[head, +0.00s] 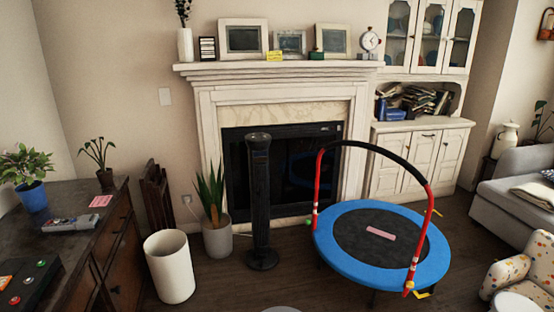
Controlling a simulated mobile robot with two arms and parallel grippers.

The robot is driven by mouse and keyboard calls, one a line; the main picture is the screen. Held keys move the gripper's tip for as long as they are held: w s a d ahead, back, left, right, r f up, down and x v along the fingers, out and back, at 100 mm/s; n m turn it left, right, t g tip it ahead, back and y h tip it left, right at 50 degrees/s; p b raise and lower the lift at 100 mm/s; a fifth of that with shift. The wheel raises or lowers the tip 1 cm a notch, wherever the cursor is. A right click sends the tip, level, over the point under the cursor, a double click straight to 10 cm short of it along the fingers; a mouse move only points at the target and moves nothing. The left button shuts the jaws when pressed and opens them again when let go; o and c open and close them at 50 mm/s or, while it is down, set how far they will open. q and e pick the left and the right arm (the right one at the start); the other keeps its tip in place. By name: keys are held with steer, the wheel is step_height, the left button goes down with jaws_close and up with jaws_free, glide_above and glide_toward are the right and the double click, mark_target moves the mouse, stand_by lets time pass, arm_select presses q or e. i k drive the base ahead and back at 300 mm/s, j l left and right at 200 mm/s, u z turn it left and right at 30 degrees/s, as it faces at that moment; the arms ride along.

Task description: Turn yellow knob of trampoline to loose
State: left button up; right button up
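The trampoline (335,246) stands on the wood floor right of centre, in front of the fireplace. It has a blue padded rim, a dark mat and a red and black handlebar (366,147). A yellow knob (422,294) shows low at the front end of the handlebar. Another yellow part (438,212) sticks out on the right upright. Small yellow spots also show on the red posts, too small to make out. Whether any knob is tight or loose cannot be seen. Neither of my grippers is in view.
A black tower fan (260,200), a potted plant (217,237) and a white bin (170,267) stand left of the trampoline. A dark dresser (110,250) is at the left. A patterned armchair (515,268) and grey sofa (510,190) are at the right. Floor between fan and trampoline is clear.

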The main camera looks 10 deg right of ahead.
mark_target(410, 284)
steer(key=i+j+z, duration=0.1)
steer(key=i+z, duration=0.35)
steer(key=i+j+z, duration=0.4)
steer(key=i, duration=0.25)
steer(key=i+j+z, duration=0.3)
steer(key=i+z, duration=0.15)
steer(key=i, duration=0.05)
